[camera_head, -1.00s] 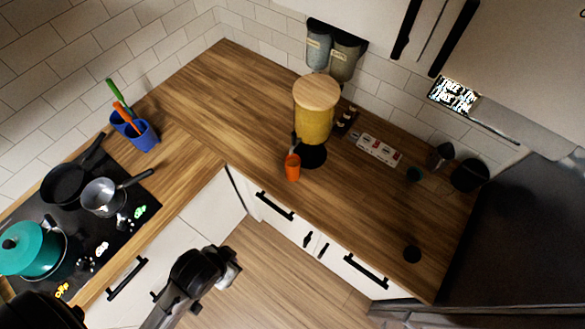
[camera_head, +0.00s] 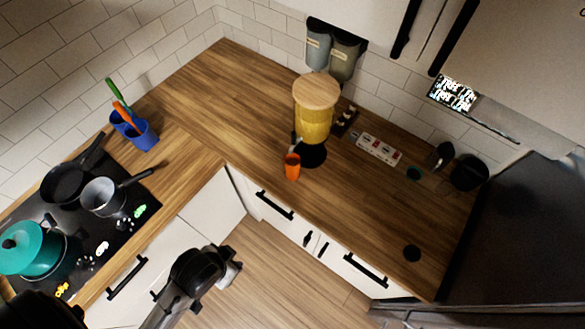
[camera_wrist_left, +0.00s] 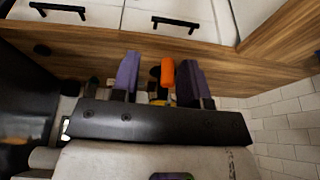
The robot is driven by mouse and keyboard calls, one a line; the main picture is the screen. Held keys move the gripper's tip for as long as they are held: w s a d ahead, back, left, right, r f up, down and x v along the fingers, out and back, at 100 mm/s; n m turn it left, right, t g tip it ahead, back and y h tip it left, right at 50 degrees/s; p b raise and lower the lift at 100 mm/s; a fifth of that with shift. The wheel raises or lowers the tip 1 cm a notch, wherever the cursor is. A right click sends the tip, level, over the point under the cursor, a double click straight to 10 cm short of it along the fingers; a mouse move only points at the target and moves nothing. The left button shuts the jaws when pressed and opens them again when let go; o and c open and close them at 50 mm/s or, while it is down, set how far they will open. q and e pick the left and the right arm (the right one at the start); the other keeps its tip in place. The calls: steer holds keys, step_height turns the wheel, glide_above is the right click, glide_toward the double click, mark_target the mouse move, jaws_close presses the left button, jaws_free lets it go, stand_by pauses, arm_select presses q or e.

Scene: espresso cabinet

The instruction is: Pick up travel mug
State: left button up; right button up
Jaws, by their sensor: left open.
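An orange cup (camera_head: 292,167), the likeliest travel mug, stands upright near the front edge of the wooden counter, just in front of the yellow dispenser. My left gripper (camera_head: 236,266) is in front of the counter, below and left of the cup in the head view, and apart from it. In the left wrist view the two purple fingers (camera_wrist_left: 158,66) are spread apart. The orange cup (camera_wrist_left: 168,72) shows beyond them, nearer the right finger, with nothing held. My right gripper is not in view.
The yellow dispenser (camera_head: 314,123) with a round wooden lid stands close behind the cup. A white box (camera_head: 378,149) and dark cups (camera_head: 469,174) are farther right. A blue utensil holder (camera_head: 140,135) and the stove with pots (camera_head: 103,197) are left.

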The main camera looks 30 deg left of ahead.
arm_select(q)
steer(key=o, duration=0.9)
steer(key=shift+w, duration=0.1)
